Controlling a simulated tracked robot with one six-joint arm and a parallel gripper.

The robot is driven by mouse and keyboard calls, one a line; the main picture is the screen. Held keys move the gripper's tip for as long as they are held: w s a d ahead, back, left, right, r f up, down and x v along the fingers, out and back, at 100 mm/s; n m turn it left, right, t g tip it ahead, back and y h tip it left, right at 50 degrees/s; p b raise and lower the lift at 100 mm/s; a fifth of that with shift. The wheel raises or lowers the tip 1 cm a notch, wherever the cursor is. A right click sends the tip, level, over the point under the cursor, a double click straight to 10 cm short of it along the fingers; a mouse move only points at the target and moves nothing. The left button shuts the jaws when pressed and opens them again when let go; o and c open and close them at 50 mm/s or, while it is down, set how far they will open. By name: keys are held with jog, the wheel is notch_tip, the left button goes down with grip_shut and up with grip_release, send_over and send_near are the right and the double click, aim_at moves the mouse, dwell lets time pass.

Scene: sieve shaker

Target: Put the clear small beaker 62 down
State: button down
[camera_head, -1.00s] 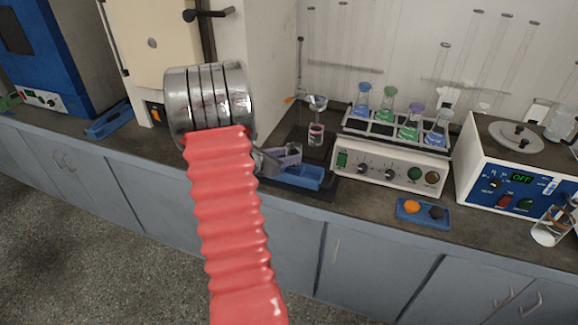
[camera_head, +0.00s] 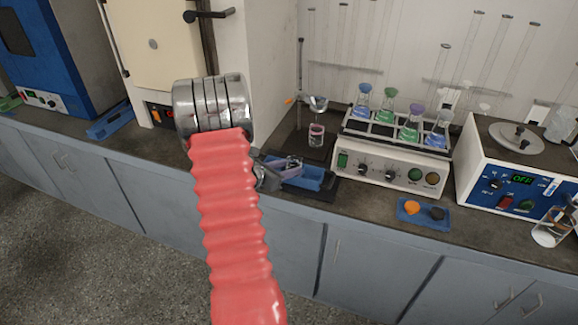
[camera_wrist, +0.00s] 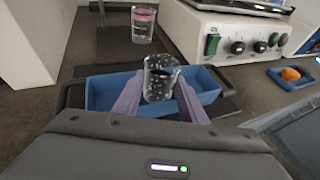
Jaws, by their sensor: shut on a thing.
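Beaker and fingers are over or inside the blue tray (camera_wrist: 101,94); I cannot tell whether the beaker touches the tray floor. In the head view my gripper (camera_head: 278,166) is low at the left part of the blue tray (camera_head: 318,181). There my arm and the fingers hide most of the beaker.
Behind the tray stands a glass with pink contents (camera_head: 316,135), under a funnel on a stand. A shaker (camera_head: 392,162) with several colored flasks is to the right. A small blue tray (camera_head: 424,214) and a hotplate box (camera_head: 512,178) stand farther right.

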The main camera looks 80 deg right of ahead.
jog(key=c, duration=1.1)
grip_release()
jog(key=shift+f, duration=0.1)
jog(key=v, duration=1.2)
jog(key=shift+w+a, duration=0.1)
